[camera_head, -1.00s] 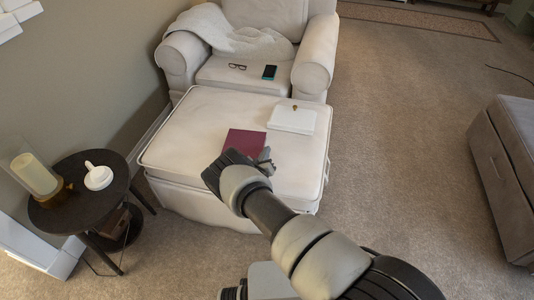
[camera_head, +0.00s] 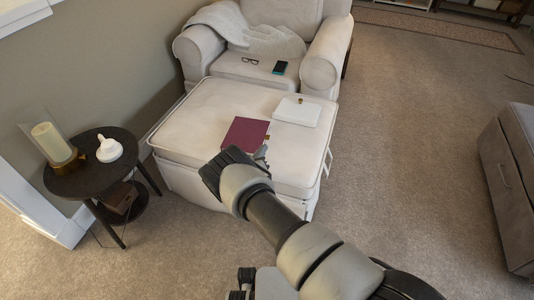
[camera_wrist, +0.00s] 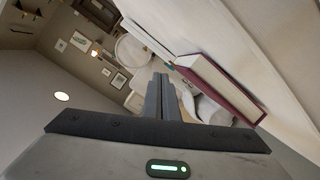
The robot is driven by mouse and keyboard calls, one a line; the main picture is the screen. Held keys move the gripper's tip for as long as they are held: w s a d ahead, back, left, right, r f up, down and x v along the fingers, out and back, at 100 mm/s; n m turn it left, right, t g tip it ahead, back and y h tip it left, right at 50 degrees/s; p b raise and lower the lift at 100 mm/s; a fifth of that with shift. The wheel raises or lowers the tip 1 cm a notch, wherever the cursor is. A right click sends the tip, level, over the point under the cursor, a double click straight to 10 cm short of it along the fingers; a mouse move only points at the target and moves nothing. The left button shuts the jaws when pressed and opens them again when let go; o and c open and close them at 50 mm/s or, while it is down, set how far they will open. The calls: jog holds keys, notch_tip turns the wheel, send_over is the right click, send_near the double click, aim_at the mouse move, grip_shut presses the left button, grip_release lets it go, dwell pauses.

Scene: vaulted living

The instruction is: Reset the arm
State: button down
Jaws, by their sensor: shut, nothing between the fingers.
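My arm reaches up from the bottom of the head view toward the white ottoman (camera_head: 185,128). My gripper (camera_head: 262,152) is at the ottoman's near side, partly hidden behind my own wrist. In the wrist view my gripper (camera_wrist: 162,95) has its fingers together, with nothing between them. A dark red book (camera_head: 246,134) lies on the ottoman just beyond my gripper. The book (camera_wrist: 225,85) also shows in the wrist view, to the right of the fingers. I cannot tell the exact gap between gripper and book.
A white box (camera_head: 297,111) lies on the ottoman. Glasses (camera_head: 250,61) and a phone (camera_head: 280,67) lie on the armchair (camera_head: 325,62). A dark side table (camera_head: 85,181) holds a candle holder (camera_head: 50,143) and a white lidded item (camera_head: 109,149). A grey bench (camera_head: 510,180) stands right. Carpet between is clear.

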jog(key=shift+s+a+r, duration=0.1)
jog(key=shift+s, duration=0.2)
jog(key=d+r+m+g+h, duration=0.2)
jog(key=d+r, duration=0.4)
jog(key=r, duration=0.3)
jog(key=d+r+m+g+h, duration=0.25)
jog(key=d+r, duration=0.25)
jog(key=r, duration=0.4)
jog(key=s+d+r+m+g, duration=0.1)
jog(key=s+d+r+g, duration=0.2)
jog(key=s+d+r, duration=0.35)
jog(key=s+d+r+m+g, duration=0.1)
jog(key=s+d+r+g, duration=0.2)
jog(key=r, duration=0.6)
jog(key=s+d+r+y, duration=0.2)
jog(key=s+r, duration=0.3)
jog(key=s, duration=0.2)
jog(key=s+d+r+y, duration=0.15)
jog(key=s+r, duration=0.25)
jog(key=s, duration=0.4)
jog(key=s+a+r+n+t+y, duration=0.1)
jog(key=s+a+r+n+y, duration=0.15)
jog(key=s, duration=0.65)
jog(key=s+a+r+n+t+y, duration=0.15)
jog(key=s+a+y, duration=0.25)
jog(key=s, duration=0.5)
notch_tip(320, 180, up, 27)
jog(key=g+p, duration=0.1)
jog(key=p, duration=2.6)
jog(key=shift+s, duration=0.35)
